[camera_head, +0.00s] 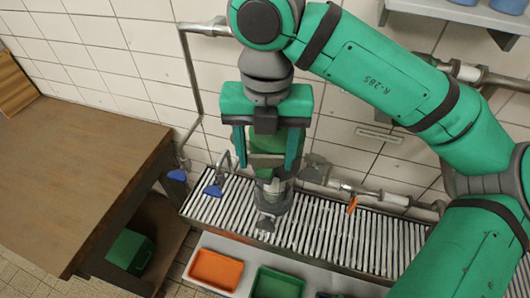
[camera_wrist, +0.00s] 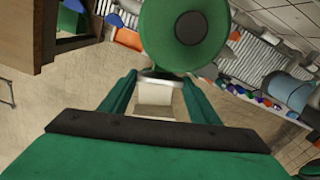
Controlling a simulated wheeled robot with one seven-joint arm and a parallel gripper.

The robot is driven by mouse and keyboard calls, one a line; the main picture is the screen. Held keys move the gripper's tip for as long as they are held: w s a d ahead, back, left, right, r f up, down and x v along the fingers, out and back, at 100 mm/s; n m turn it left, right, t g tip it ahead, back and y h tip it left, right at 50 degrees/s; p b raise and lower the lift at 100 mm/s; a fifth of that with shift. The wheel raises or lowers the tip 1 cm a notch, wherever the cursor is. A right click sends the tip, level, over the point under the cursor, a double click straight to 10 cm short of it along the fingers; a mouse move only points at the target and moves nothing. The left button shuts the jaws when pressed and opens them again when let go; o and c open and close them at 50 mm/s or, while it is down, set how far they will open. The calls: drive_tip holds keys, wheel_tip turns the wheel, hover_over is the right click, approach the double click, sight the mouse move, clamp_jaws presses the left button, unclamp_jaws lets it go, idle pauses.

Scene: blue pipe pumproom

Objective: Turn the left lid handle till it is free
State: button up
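My gripper (camera_head: 266,165) hangs fingers down over the slatted metal rack in the head view, with its fingers wide apart. A green body with a paler band lies behind or between the fingers; I cannot tell which. Below it is a silver metal fitting (camera_head: 276,188) with a grey lever-like part (camera_head: 265,223). In the wrist view my gripper (camera_wrist: 160,85) shows its two green fingers and a pale block (camera_wrist: 155,97) between them, with no clear contact. A round green part with a dark centre (camera_wrist: 190,27) lies just beyond. I cannot clearly make out the left lid handle.
A brown table (camera_head: 75,165) stands left. An orange bin (camera_head: 215,269) and a green bin (camera_head: 277,284) sit in front.

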sight(266, 157)
drive_tip(key=shift+n, duration=0.8)
drive_tip(key=o, duration=1)
drive_tip(key=shift+o, duration=0.2)
wheel_tip(266, 157, up, 11)
drive_tip(key=shift+f, duration=0.1)
